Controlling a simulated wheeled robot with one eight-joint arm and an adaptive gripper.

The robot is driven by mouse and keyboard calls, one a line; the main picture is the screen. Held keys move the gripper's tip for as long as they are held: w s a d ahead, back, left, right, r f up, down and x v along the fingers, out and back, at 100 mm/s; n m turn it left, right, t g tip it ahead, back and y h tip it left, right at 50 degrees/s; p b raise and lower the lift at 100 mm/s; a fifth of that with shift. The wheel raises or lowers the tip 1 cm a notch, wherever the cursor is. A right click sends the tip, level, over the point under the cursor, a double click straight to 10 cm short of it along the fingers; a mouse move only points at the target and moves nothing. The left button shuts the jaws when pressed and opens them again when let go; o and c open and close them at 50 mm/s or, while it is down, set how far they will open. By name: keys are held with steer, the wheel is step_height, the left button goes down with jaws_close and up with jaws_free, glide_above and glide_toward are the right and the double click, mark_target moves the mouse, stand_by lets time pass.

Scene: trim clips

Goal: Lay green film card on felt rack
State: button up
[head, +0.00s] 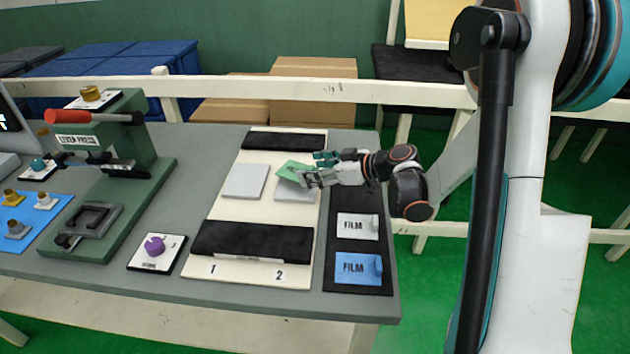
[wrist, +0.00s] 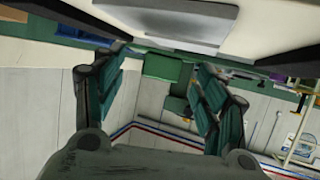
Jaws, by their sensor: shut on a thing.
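My gripper (head: 314,170) is shut on the green film card (head: 290,170) in the head view. It holds the card tilted over the grey pad on the number 2 side of the cream board. The fingers hide part of the card, and I cannot tell whether it touches the pad. In the wrist view, a green patch shows between the fingers (wrist: 160,72); I cannot be sure it is the card. The black panel at the right, which looks like the felt rack (head: 336,201), carries a white film card (head: 355,226) and a blue film card (head: 357,268). Its far part is bare.
The cream board (head: 228,211) has black bars at both ends and another grey pad (head: 245,181) on the number 1 side. A purple knob (head: 154,245) on a plate and a green lever press (head: 120,180) stand to the left. A white rail (head: 300,90) runs behind the table.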

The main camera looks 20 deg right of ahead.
steer(key=shift+f+b, duration=0.5)
steer(key=shift+f, duration=1.05)
steer(key=shift+f, duration=0.2)
steer(key=o, duration=0.9)
steer(key=shift+c, duration=0.2)
steer(key=shift+r, duration=0.1)
steer(key=shift+r, duration=0.2)
steer(key=p+v, duration=0.3)
steer(key=v, duration=0.9)
steer(key=shift+f, duration=0.2)
